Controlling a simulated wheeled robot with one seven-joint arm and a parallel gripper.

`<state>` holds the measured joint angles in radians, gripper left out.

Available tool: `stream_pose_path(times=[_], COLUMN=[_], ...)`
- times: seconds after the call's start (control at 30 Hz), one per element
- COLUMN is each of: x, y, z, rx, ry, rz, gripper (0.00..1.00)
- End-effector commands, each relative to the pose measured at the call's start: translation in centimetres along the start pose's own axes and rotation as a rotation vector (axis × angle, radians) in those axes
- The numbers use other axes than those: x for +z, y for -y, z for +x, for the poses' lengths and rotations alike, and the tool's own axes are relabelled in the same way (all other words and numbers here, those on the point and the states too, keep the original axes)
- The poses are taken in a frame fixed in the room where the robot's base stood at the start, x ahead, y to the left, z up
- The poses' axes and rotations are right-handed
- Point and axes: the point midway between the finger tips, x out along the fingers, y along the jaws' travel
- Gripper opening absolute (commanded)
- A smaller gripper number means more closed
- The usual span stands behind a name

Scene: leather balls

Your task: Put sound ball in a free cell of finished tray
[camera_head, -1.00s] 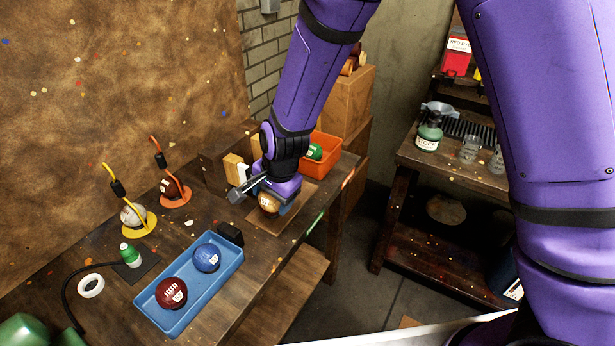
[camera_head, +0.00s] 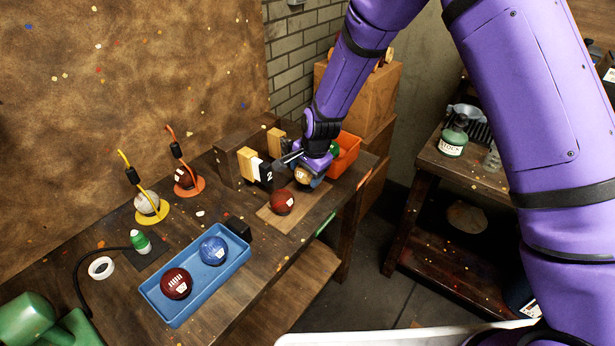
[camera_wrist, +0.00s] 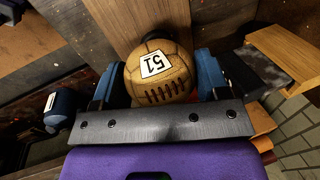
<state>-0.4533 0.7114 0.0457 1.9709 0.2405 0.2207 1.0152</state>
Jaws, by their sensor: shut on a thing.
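The ball sits between the two blue finger pads in the wrist view. In the head view, the tan ball (camera_head: 302,176) is at the far end of the bench, just behind a dark red ball (camera_head: 282,202) on a flat wooden board (camera_head: 265,214). A blue tray (camera_head: 208,293) stands nearer and left, holding a maroon ball (camera_head: 176,284) and a blue ball (camera_head: 213,250). I cannot make out cell dividers in it.
An orange bin (camera_head: 347,158) with a partly hidden green ball is behind my gripper. Yellow (camera_head: 152,217) and orange (camera_head: 190,190) ring stands hold balls.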

Motion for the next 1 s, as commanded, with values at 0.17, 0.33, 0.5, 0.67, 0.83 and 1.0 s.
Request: stream_pose_path(times=[0.17, 0.33, 0.5, 0.67, 0.83, 1.0], x=[-1.0, -1.6, -1.6, -1.6, -1.6, -1.6], y=[0.7, 0.9, 0.2, 0.2, 0.2, 0.1], z=[0.3, 1.2, 3.5, 3.9, 3.9, 4.0], rx=[0.001, 0.002, 0.003, 0.000, 0.000, 0.001], ry=[0.001, 0.001, 0.002, 0.000, 0.001, 0.001], rz=[0.000, -0.001, -0.001, -0.001, -0.001, -0.001], gripper=[0.42, 0.42, 0.42, 0.42, 0.42, 0.93])
